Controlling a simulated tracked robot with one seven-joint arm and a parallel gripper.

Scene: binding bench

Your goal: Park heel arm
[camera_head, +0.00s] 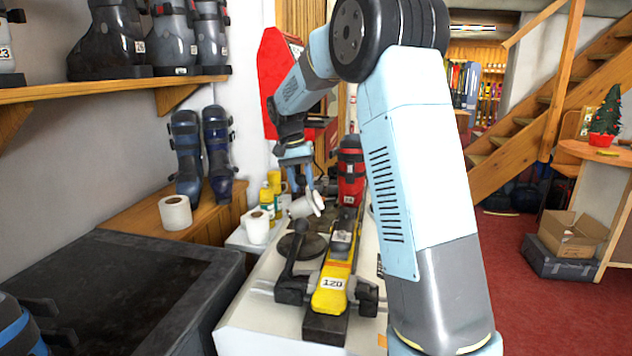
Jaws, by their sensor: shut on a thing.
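My gripper (306,188) points down over the bench machine and is shut on a small white piece (304,206) with a round, flared end. I cannot tell whether this piece belongs to the heel arm or is loose. Below it is a dark round disc (301,246) on the pale bench (255,318). A black lever arm (287,266) stands tilted on the left of the yellow block marked 120 (331,284); it may be the heel arm. A red boot (351,172) stands upright behind, on the same line as the yellow block. My arm hides the bench's right side.
White rolls (175,213) (257,227) and yellow bottles (267,196) stand left of the bench. A black-topped case (120,290) fills the left front. Blue boots (188,155) stand on a wooden bench, with a boot shelf (110,88) above.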

